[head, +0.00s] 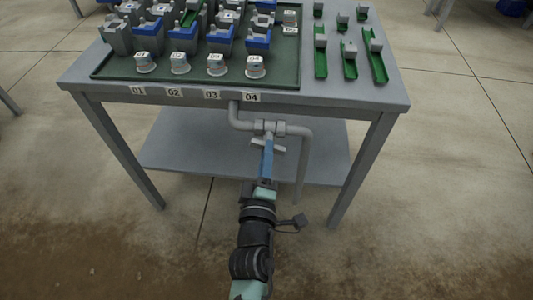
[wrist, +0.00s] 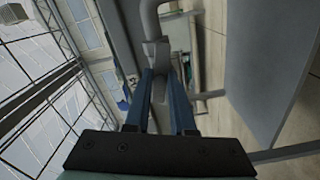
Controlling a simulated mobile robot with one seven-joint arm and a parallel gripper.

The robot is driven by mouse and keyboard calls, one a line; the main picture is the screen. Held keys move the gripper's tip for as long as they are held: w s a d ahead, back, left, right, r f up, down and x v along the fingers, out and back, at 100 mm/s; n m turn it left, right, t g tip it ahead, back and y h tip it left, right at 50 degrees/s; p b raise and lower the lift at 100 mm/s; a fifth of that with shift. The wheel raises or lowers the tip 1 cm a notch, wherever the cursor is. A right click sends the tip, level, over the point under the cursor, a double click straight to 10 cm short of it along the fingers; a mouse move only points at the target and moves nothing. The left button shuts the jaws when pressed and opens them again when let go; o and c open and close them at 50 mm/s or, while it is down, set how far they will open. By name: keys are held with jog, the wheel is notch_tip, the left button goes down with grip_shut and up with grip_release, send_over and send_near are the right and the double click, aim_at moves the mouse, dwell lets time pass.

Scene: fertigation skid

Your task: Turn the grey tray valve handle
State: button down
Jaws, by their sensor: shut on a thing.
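The grey tray valve (head: 268,127) sits in the grey pipe under the front edge of the table. Its grey handle (head: 279,148) shows on either side of my blue fingertips. My gripper (head: 267,146) reaches up to it from the front and is shut on the handle. In the wrist view, the handle (wrist: 160,88) lies between the two blue fingers of my gripper (wrist: 163,85), and a grey end sticks out to the right. The part of the handle behind the fingers is hidden in the head view.
The pipe (head: 304,165) bends down on the right of the valve. The table (head: 348,98) carries a green tray (head: 110,74) with grey and blue blocks and several white-and-grey cups. A lower shelf (head: 180,150) and the table legs flank the valve. The floor in front is clear.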

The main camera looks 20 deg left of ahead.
jog(key=m+b, duration=0.1)
jog(key=m, duration=1.2)
jog(key=shift+m, duration=0.4)
dwell(0.4)
jog(key=c, duration=0.8)
grip_release()
jog(key=shift+o, duration=0.2)
jog(key=shift+s, duration=0.1)
jog(key=p+v, duration=0.3)
jog(key=v, duration=0.9)
jog(key=shift+s, duration=0.4)
jog(key=shift+d, duration=0.15)
